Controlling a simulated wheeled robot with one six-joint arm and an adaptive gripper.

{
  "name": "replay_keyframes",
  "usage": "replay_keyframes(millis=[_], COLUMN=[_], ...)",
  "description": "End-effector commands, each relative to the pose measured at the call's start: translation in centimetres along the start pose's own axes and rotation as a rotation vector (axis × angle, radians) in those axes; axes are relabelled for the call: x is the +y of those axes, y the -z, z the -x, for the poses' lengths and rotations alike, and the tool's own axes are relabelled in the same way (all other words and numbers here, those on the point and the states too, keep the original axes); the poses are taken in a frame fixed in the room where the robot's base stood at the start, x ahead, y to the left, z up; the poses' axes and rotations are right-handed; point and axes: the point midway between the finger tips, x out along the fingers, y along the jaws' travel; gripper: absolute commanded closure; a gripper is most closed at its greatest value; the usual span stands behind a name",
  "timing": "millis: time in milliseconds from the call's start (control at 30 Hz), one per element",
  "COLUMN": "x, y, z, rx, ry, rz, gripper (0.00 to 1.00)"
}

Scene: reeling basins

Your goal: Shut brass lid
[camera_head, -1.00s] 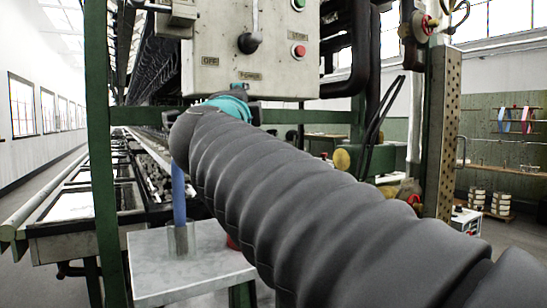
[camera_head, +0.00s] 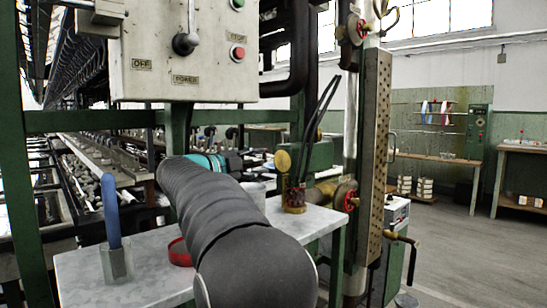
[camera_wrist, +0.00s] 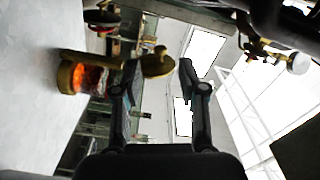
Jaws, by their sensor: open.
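A small jar (camera_head: 293,197) with a brass rim and reddish contents stands on the grey table (camera_head: 150,262). Its round brass lid (camera_head: 283,162) stands raised above it, tilted open. In the wrist view, turned on its side, the jar (camera_wrist: 88,78) is at left and the lid (camera_wrist: 157,64) shows near the fingertips. My gripper (camera_head: 240,158) is left of the lid in the head view, partly hidden behind my arm. In the wrist view my gripper (camera_wrist: 160,75) is open, with nothing between its fingers that I can confirm as held.
A blue rod in a clear holder (camera_head: 112,225) stands on the table's left part. A red ring (camera_head: 180,252) lies partly behind my arm. A post with red-handled valves (camera_head: 374,150) rises right of the jar. A control box (camera_head: 185,50) hangs above.

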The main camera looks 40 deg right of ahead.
Motion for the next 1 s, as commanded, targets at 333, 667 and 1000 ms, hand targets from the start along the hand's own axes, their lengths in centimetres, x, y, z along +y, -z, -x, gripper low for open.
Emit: replay_keyframes(millis=[333, 667, 1000], x=[0.0, -0.1, 0.0], y=[0.1, 0.1, 0.1], z=[-5.0, -6.8, -6.8], rx=[0.002, -0.001, -0.001], ry=[-0.001, 0.001, 0.001], rz=[0.0, -0.001, -0.001], gripper=[0.58, 0.58, 0.96])
